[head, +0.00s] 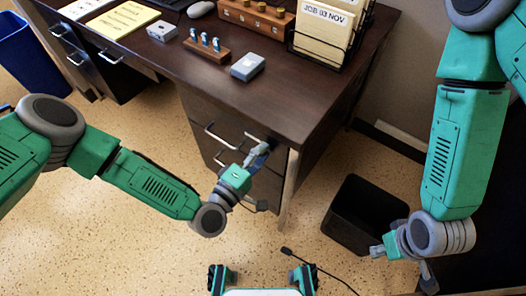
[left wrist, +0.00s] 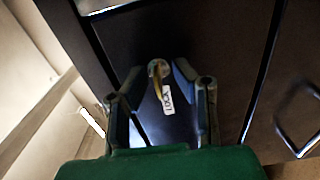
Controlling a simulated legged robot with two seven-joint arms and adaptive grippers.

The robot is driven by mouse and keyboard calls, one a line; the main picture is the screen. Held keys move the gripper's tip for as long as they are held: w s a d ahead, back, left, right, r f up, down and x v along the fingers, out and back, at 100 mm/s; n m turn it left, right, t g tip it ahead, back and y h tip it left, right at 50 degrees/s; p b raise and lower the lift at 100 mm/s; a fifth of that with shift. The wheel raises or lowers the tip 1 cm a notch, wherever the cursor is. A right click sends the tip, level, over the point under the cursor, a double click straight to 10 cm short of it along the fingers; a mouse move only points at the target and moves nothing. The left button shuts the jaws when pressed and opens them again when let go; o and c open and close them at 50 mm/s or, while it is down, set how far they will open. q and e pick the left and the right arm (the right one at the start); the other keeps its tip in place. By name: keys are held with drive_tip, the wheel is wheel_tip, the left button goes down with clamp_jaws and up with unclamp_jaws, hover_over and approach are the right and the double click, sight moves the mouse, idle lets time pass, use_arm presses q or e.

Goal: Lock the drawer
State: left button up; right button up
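The dark desk's drawer fronts (head: 205,118) with metal handles are below the desktop in the head view; they look closed. My left gripper (head: 262,148) is at the drawer front near the desk's right corner. In the left wrist view, a round lock (left wrist: 154,67) with a yellowish key (left wrist: 158,86) and a small white tag (left wrist: 167,98) lies between the fingertips of my left gripper (left wrist: 158,75). The fingers are apart, with gaps either side of the key. My right gripper (head: 380,250) hangs over the floor at right, away from the desk; its fingers are too small to judge.
A black bin (head: 352,205) stands on the floor right of the desk. A grey box (head: 247,66), a wooden key rack (head: 207,47) and a card file (head: 325,28) sit on the desktop (head: 290,105). A blue bin (head: 25,55) is far left. A cable lies on the floor.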

use_arm(q)
drive_tip(key=shift+w+a, duration=0.1)
drive_tip(key=shift+a, duration=0.05)
clamp_jaws()
drive_tip(key=shift+d, duration=0.2)
use_arm(e)
drive_tip(key=shift+a, duration=0.15)
use_arm(q)
drive_tip(key=shift+m, duration=0.3)
use_arm(e)
drive_tip(key=shift+r, duration=0.15)
use_arm(q)
drive_tip(key=shift+m, duration=0.8)
drive_tip(key=m, duration=0.2)
drive_tip(key=m+p, duration=0.1)
drive_tip(key=m, duration=0.1)
drive_tip(key=m+p, duration=0.1)
drive_tip(key=m, duration=0.1)
drive_tip(key=shift+s, duration=0.25)
drive_tip(key=m+p, duration=0.1)
drive_tip(key=m, duration=0.4)
drive_tip(key=shift+f, duration=0.1)
drive_tip(key=m+p, duration=0.1)
drive_tip(key=m, duration=0.3)
drive_tip(key=shift+w+m+p, duration=0.1)
drive_tip(key=shift+m+p, duration=0.2)
drive_tip(key=shift+p, duration=0.05)
use_arm(e)
wheel_tip(320, 180, up, 4)
drive_tip(key=shift+r, duration=0.25)
